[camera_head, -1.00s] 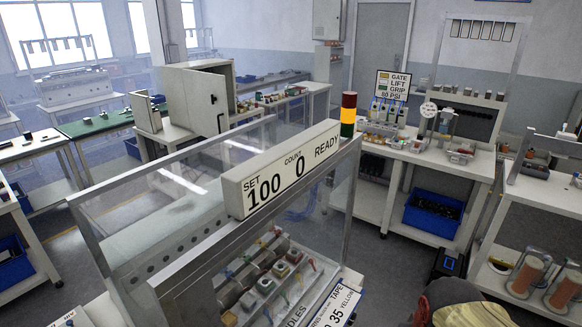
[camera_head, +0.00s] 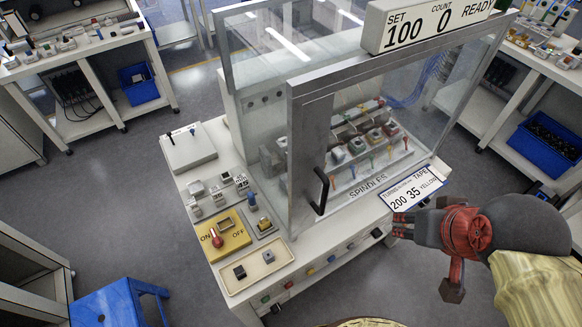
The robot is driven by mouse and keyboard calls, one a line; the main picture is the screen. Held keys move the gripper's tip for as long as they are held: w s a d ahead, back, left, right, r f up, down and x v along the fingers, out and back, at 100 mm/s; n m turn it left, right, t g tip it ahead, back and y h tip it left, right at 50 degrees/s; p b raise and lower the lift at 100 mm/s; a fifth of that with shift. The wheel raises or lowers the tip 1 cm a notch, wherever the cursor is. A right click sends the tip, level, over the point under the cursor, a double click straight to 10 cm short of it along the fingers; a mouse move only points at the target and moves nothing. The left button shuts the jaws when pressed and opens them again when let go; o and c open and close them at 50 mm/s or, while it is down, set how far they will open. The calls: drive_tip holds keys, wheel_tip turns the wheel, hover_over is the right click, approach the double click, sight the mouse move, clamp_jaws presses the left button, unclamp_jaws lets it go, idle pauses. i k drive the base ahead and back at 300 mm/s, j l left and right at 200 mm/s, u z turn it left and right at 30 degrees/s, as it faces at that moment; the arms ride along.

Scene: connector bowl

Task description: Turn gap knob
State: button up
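The machine (camera_head: 300,45) with a clear cover stands in the middle. Its left side ledge carries a yellow panel (camera_head: 236,240) marked ON and OFF with a red-topped lever (camera_head: 216,238). Behind it are several small grey blocks (camera_head: 197,188) and a small label (camera_head: 241,182) that seems to read 45. A blue-topped part (camera_head: 252,201) and a yellow-based part (camera_head: 264,225) stand beside the panel. I cannot tell which part is the gap knob. My gripper (camera_head: 394,229) is at the machine's front right, below the white sign, apart from the ledge controls. Its finger opening is unclear.
A black door handle (camera_head: 322,191) juts from the cover's front. A tray (camera_head: 256,268) with two small blocks lies at the ledge's front corner. Buttons line the front edge. A blue stool (camera_head: 118,305) stands at lower left. Open floor lies left of the machine.

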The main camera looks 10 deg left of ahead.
sight(423, 204)
drive_tip(key=j+u, duration=0.1)
drive_tip(key=u, duration=0.2)
drive_tip(key=k+z, duration=0.1)
drive_tip(key=z, duration=0.4)
drive_tip(key=k+l+z, duration=0.1)
drive_tip(key=z, duration=0.4)
drive_tip(key=i+l+z, duration=0.1)
drive_tip(key=i+z, duration=0.25)
drive_tip(key=i, duration=0.6)
